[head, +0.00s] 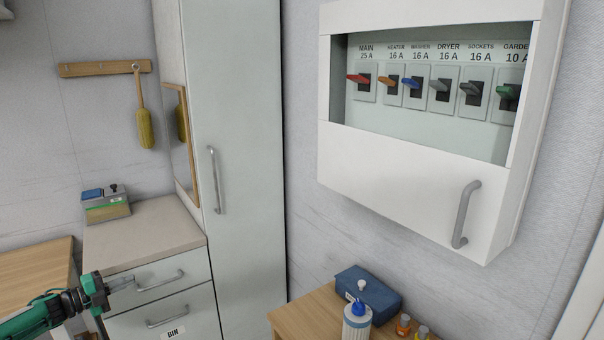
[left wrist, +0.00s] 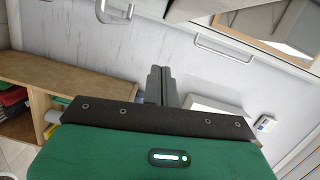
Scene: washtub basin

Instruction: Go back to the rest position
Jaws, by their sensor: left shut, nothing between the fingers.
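My left gripper (head: 122,284) is at the lower left of the head view, in front of the drawer cabinet with the bin label. Its fingers are together and hold nothing. In the left wrist view the closed dark fingers (left wrist: 159,72) point away from the green gripper body. I cannot tell whether the fingertips touch the drawer front. My right gripper is in neither view.
A white breaker box (head: 400,170) with several coloured switches hangs at the right. A tall cabinet (head: 245,150) stands mid-left beside the drawer cabinet (head: 150,238). A wooden table (head: 300,312) holds a blue box (head: 368,292), a bottle (head: 356,322) and small orange containers.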

